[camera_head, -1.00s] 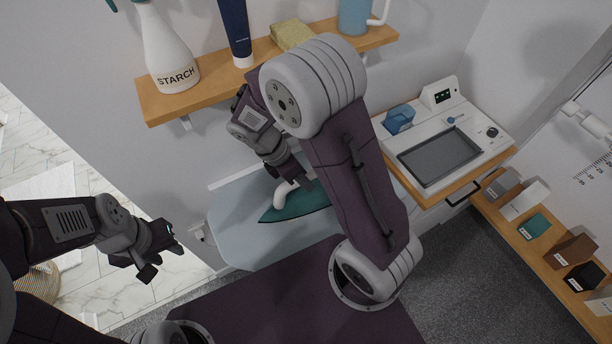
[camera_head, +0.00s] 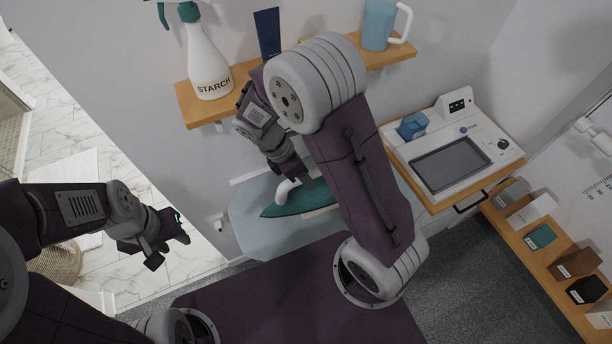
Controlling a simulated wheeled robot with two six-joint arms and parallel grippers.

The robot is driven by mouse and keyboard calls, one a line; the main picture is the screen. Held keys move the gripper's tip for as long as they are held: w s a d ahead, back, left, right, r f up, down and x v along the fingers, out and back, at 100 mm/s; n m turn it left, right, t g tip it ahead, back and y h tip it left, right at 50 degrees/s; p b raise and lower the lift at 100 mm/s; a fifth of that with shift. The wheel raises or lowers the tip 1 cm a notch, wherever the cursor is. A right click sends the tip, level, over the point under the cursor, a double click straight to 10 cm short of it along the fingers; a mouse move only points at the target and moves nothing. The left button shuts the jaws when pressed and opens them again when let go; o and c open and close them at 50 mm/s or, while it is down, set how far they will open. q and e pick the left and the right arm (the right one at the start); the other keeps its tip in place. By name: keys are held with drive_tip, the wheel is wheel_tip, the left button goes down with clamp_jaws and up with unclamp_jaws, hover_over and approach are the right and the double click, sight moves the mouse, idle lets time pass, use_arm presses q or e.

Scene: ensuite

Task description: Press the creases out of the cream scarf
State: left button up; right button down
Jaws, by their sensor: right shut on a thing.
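The iron, with a teal body (camera_head: 318,199) and a white handle (camera_head: 284,189), is on the pale blue ironing board (camera_head: 250,222) in the head view. My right gripper (camera_head: 296,178) is shut on the iron's handle; my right arm hides part of the iron and board. I cannot see the cream scarf; the visible part of the board looks bare. My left gripper (camera_head: 170,248) is open and empty, left of the board and apart from it.
A wall shelf (camera_head: 198,108) above the board holds a starch spray bottle (camera_head: 209,60) and a blue jug (camera_head: 378,24). A white unit with a grey tray (camera_head: 452,164) stands right. A low shelf (camera_head: 545,262) carries several small boxes.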

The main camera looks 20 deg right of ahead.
drive_tip(key=r, duration=0.1)
drive_tip(key=r+p, duration=0.2)
drive_tip(key=shift+w+a, duration=0.1)
drive_tip(key=shift+a, duration=0.15)
drive_tip(key=shift+d+r+p, duration=0.1)
drive_tip(key=shift+r+p, duration=0.25)
drive_tip(key=shift+p, duration=0.2)
drive_tip(key=shift+d, duration=0.1)
